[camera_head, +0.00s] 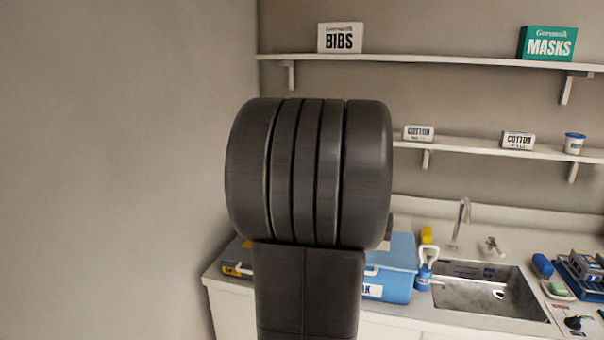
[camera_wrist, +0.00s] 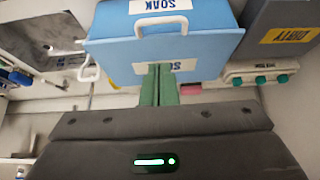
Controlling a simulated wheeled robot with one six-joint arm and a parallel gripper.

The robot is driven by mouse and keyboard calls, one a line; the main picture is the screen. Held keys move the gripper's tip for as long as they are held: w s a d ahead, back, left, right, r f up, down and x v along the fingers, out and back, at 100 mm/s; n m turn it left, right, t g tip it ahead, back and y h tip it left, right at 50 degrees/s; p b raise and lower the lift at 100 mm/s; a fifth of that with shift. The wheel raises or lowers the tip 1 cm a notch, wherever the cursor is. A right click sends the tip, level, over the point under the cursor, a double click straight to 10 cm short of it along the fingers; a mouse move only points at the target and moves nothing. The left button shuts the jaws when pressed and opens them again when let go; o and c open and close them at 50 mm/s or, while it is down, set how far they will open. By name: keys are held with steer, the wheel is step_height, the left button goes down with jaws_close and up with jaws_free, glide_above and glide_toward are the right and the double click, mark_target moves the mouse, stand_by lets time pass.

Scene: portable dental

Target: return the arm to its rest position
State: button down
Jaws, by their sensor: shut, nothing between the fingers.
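My gripper (camera_wrist: 159,72) shows in the wrist view as two green fingers, shut together with nothing between them. The fingertips point at the front of a blue box (camera_wrist: 215,43) labelled SOAK, which appears upside down there; I cannot tell whether they touch it. In the head view my dark arm fills the middle and hides my gripper. The blue box (camera_head: 402,252) shows there to the right of the arm, partly hidden behind it.
A grey box (camera_wrist: 262,18) labelled DIRTY stands beside the blue box. A sink (camera_head: 485,290) lies right of it, with a faucet (camera_head: 460,222) behind. A long shelf (camera_head: 430,62) and a lower shelf (camera_head: 480,151) hold boxes. A bare wall (camera_head: 110,160) is at left.

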steer(key=x, duration=0.6)
steer(key=s+x, duration=0.1)
steer(key=x, duration=0.2)
steer(key=shift+a+f, duration=0.15)
steer(key=shift+f, duration=0.1)
steer(key=shift+s+f+b, duration=0.1)
steer(key=shift+f+b, duration=0.15)
steer(key=shift+b, duration=0.1)
steer(key=shift+a, duration=0.1)
